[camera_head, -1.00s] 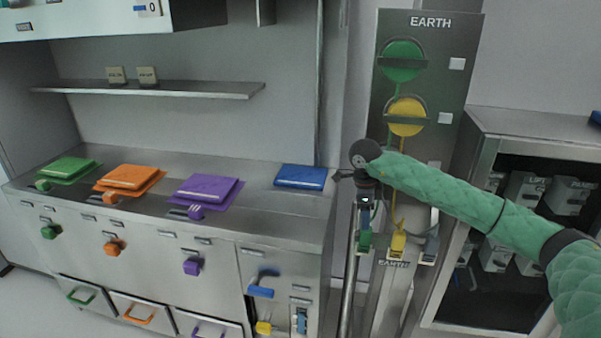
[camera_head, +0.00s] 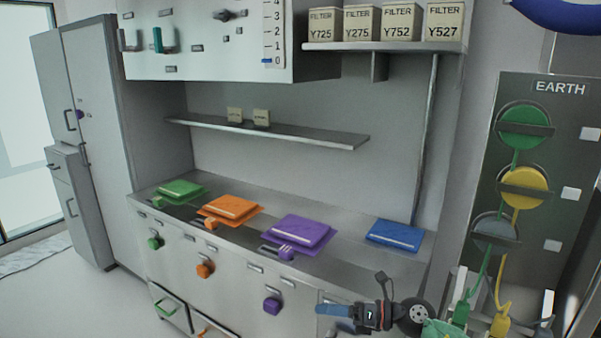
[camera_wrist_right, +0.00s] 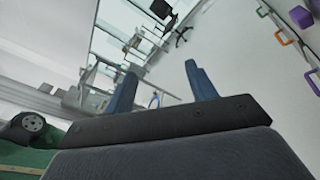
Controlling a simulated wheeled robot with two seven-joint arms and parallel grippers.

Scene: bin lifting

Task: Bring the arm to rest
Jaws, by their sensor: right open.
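My right gripper (camera_head: 330,318) is at the bottom of the head view, in front of the workbench, with its blue fingers pointing left. In the right wrist view its two blue fingers (camera_wrist_right: 160,92) stand apart with nothing between them. Only the wrist and a bit of the green sleeve (camera_head: 440,328) of my right arm show in the head view. My left gripper is not in view.
The workbench (camera_head: 350,262) carries green (camera_head: 182,190), orange (camera_head: 230,208), purple (camera_head: 298,231) and blue (camera_head: 396,235) pads. Filter boxes (camera_head: 361,22) stand on a shelf above. The EARTH panel (camera_head: 548,130) is at right. Floor at left (camera_head: 85,310) is clear.

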